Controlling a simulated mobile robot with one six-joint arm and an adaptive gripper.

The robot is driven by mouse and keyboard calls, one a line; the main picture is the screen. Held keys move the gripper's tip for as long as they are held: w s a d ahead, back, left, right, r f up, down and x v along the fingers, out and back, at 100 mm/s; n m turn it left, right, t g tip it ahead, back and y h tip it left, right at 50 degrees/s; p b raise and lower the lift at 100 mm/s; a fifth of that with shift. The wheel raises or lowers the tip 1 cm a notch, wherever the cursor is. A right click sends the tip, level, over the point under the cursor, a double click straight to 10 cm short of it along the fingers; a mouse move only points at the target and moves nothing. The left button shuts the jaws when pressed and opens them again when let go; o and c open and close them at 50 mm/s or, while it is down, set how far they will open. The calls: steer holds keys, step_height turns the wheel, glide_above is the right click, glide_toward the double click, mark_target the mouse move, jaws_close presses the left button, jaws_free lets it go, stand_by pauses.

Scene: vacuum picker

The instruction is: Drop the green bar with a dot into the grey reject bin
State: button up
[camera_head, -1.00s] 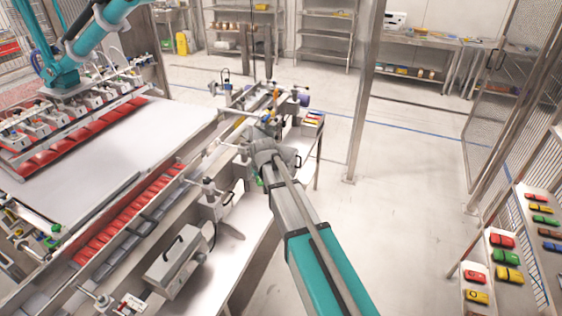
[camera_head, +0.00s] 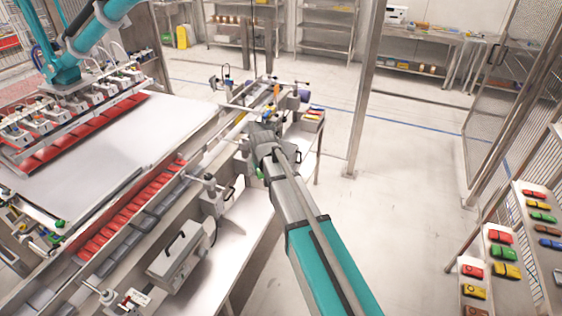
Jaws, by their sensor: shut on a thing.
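My gripper (camera_head: 262,131) is at the far end of my outstretched arm, over the near side of the line beside the small tray. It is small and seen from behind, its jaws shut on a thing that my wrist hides. I cannot make out a green bar with a dot in it. A small green patch (camera_head: 259,172) shows below my wrist; I cannot tell what it is. A pale tray (camera_head: 313,120) with a few coloured bars stands just right of my gripper. I cannot pick out the grey reject bin with certainty.
Sloping racks (camera_head: 503,297) at the right hold red, yellow, green and other coloured bars. Red bars (camera_head: 130,215) line the conveyor at left. A grey handled box (camera_head: 180,257) stands nearer. A steel post (camera_head: 362,110) rises beyond; the floor between is clear.

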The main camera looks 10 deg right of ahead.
step_height(320, 180, down, 8)
steer(key=b, duration=0.7)
steer(key=shift+b, duration=0.4)
steer(key=shift+r, duration=0.15)
